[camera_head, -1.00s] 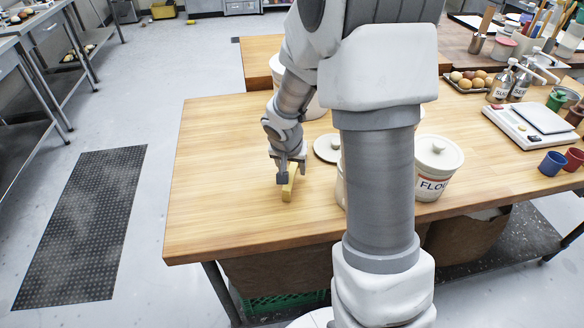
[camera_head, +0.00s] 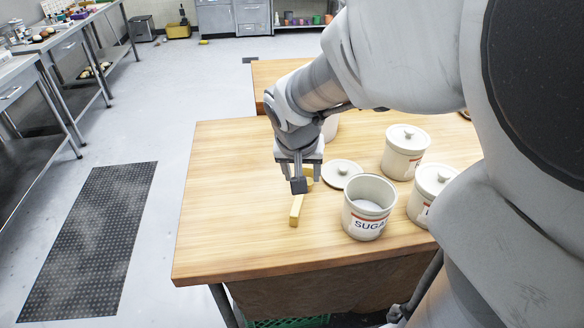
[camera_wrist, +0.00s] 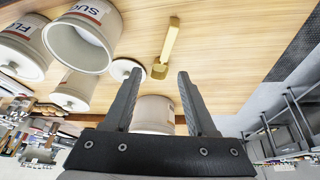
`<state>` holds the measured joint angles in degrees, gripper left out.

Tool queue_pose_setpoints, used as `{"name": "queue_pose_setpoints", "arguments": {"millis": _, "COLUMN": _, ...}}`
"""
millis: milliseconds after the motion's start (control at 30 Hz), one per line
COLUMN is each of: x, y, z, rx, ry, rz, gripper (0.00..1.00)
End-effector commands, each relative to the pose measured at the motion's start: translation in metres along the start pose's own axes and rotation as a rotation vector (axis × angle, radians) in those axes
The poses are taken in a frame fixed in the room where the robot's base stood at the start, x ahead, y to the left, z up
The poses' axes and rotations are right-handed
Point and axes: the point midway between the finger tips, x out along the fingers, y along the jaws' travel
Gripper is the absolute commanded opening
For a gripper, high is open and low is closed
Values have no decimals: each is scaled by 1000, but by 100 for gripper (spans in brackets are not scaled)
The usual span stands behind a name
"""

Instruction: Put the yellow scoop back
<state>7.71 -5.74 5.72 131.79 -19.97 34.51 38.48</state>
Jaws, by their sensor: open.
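The yellow scoop (camera_head: 296,212) lies on the wooden table, partly hidden behind my gripper in the head view. In the wrist view the scoop (camera_wrist: 170,42) lies past the fingertips, roughly in line with the gap between them. My gripper (camera_head: 299,184) is open and empty above the scoop's far end; its fingers (camera_wrist: 157,76) are spread apart in the wrist view. The open SUGAR canister (camera_head: 366,224) stands to the right of the scoop, with white contents inside. A round lid (camera_head: 342,170) lies on the table behind it.
Two lidded canisters, one at the back (camera_head: 403,155) and one on the right (camera_head: 432,190), stand beyond the sugar canister. A larger pale container is partly hidden behind my arm. The left part of the tabletop (camera_head: 225,190) is clear.

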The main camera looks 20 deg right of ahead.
Motion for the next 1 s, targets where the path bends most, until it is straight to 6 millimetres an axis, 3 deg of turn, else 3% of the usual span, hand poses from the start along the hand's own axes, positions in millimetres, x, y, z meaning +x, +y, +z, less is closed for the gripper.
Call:
{"name": "queue_pose_setpoints", "arguments": {"millis": 33, "x": -26, "y": 1, "z": 4, "rx": -30, "ry": 34, "rz": -20, "gripper": 57}}
{"name": "queue_pose_setpoints", "arguments": {"millis": 100, "x": -46, "y": 4, "z": 16, "rx": -77, "ry": 41, "rz": -37, "gripper": 57}}
{"name": "queue_pose_setpoints", "arguments": {"millis": 400, "x": -112, "y": 14, "z": 76, "rx": -279, "ry": 70, "rz": -155, "gripper": 57}}
{"name": "queue_pose_setpoints", "arguments": {"millis": 633, "x": -131, "y": 17, "z": 106, "rx": -378, "ry": 84, "rz": -227, "gripper": 57}}
{"name": "queue_pose_setpoints", "arguments": {"millis": 1000, "x": -134, "y": 16, "z": 110, "rx": -395, "ry": 84, "rz": -240, "gripper": 57}}
